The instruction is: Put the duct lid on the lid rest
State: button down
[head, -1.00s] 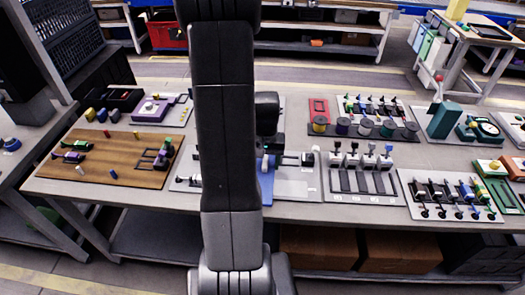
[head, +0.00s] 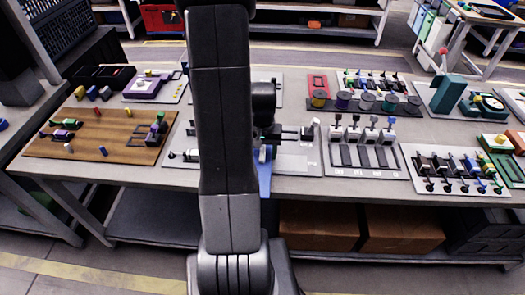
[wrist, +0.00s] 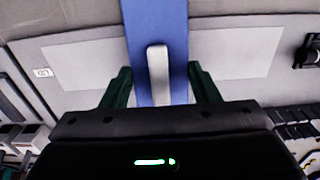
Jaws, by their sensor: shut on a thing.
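The duct lid is a long blue strip (wrist: 160,25) with a pale grey raised bar (wrist: 158,75) along its middle. In the wrist view it runs away from me between the green fingers of my gripper (wrist: 162,88), which is shut on it. In the head view the lid's blue end (head: 265,180) shows beside my arm, at the front edge of the bench. My arm hides most of my gripper (head: 268,135) there. I cannot tell which part is the lid rest, or whether the lid touches the surface.
Around the lid lies a pale board (head: 298,160) with lighter panels. A rack with several black slots (head: 362,155) stands to the right. A wooden board (head: 95,135) with coloured parts lies to the left. The bench's front strip (head: 400,186) is mostly bare.

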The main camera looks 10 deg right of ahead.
aim_at(262, 151)
jog(key=shift+s+f, duration=0.25)
jog(key=shift+f, duration=0.05)
jog(key=c, duration=0.8)
grip_release()
jog(key=o, duration=0.4)
jog(key=shift+w+f, duration=0.1)
jog(key=shift+w, duration=0.05)
jog(key=shift+r, duration=0.2)
notch_tip(262, 151, up, 14)
jog(key=shift+f, duration=0.15)
